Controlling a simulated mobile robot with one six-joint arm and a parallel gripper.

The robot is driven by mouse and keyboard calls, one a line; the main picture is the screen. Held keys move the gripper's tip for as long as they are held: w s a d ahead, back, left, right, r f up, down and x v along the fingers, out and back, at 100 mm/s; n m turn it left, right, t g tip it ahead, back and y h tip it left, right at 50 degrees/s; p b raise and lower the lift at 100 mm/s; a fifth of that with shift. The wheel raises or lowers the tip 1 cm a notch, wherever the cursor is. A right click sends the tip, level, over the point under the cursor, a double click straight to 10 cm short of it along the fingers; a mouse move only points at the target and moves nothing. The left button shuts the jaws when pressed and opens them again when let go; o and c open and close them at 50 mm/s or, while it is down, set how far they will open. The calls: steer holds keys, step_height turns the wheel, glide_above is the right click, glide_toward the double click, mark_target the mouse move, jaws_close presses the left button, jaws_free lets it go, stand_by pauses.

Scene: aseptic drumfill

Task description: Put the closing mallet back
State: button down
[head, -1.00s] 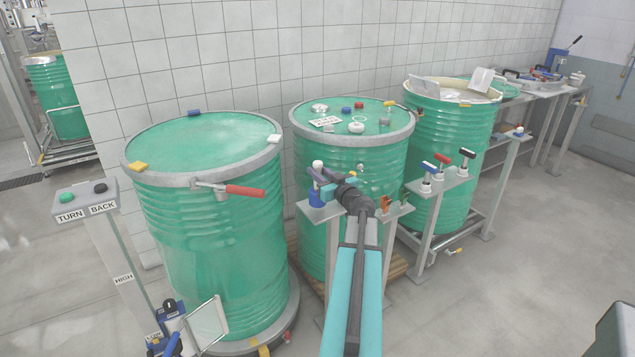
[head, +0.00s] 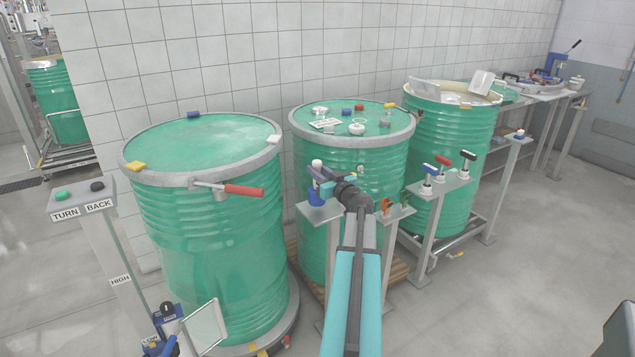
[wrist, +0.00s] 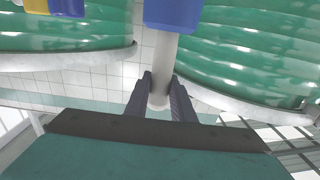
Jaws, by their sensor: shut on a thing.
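The closing mallet has a blue head (head: 315,198) and a pale handle, whose white end (head: 317,163) points up. In the head view it is upright, head down, at the small grey plate (head: 322,212) on a post in front of the middle drum. I cannot tell whether the head rests on the plate or hovers just above it. My gripper (head: 325,182) reaches it from the right. In the wrist view my gripper (wrist: 160,88) is shut on the pale handle (wrist: 161,60), with the blue head (wrist: 173,12) at the picture's top edge. The fingers partly hide the handle.
A closed green drum (head: 210,240) with a red-handled clamp ring stands at left. The middle drum (head: 350,150) has small parts on its lid. An open drum (head: 450,135) stands behind. A stand with several T-handled tools (head: 442,178) is right of my arm. Floor at right is clear.

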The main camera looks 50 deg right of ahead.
steer(key=shift+f+b, duration=1.4)
steer(key=shift+b, duration=0.6)
steer(key=c, duration=1.5)
jaws_free()
steer(key=shift+f, duration=0.1)
steer(key=shift+s+a, duration=0.1)
steer(key=shift+s, duration=0.1)
steer(key=v, duration=1.1)
steer(key=shift+s+a, duration=0.1)
steer(key=shift+s, duration=0.2)
steer(key=shift+s, duration=0.1)
